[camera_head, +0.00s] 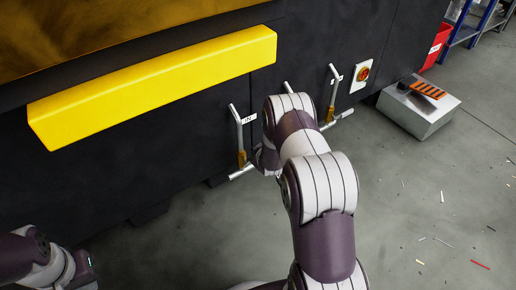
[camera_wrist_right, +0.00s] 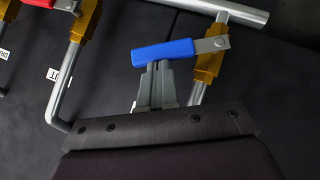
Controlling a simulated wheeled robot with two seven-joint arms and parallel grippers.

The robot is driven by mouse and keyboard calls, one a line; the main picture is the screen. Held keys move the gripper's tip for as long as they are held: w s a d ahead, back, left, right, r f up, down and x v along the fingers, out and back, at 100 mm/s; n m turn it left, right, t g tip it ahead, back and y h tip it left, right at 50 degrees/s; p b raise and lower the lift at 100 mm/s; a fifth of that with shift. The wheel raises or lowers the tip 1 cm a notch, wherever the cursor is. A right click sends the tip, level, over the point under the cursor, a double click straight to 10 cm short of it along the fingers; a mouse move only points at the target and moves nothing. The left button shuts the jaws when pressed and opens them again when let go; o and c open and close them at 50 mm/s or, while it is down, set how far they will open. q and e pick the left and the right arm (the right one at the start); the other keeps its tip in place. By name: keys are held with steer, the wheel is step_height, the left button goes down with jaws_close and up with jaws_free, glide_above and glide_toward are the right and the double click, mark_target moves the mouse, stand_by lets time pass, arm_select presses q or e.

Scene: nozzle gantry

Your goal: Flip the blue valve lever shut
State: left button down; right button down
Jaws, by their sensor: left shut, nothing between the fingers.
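The blue valve lever (camera_wrist_right: 165,52) shows in the right wrist view, attached by a grey metal tab to a brass valve body (camera_wrist_right: 208,66). It points left from its pivot, roughly crosswise to the pipe (camera_wrist_right: 196,94). My right gripper (camera_wrist_right: 158,68) has its fingers close together, with the tips at the lever's lower edge near its middle. They look shut and in contact with the lever, not around it. In the head view my right arm hides the blue lever and the right gripper. My left gripper (camera_head: 86,272) is shut and empty at the lower left, far from the valves.
A dark machine wall carries a yellow bar (camera_head: 160,85) and other pipes with brass valves (camera_head: 242,158). A horizontal pipe (camera_wrist_right: 215,9) runs above the blue valve. A red button panel (camera_head: 362,74) and a grey box (camera_head: 419,108) stand to the right. Debris litters the floor.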

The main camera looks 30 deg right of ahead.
steer(key=shift+w+d+f+m+y+p, duration=0.1)
steer(key=shift+d+f+m+y+p, duration=0.25)
steer(key=shift+d+f, duration=1.05)
steer(key=shift+f, duration=0.15)
steer(key=s+r+p, duration=0.7)
steer(key=r+p, duration=0.1)
steer(key=r, duration=0.3)
steer(key=shift+d+r+p, duration=0.15)
steer(key=shift+d+p, duration=0.15)
steer(key=shift+p, duration=0.05)
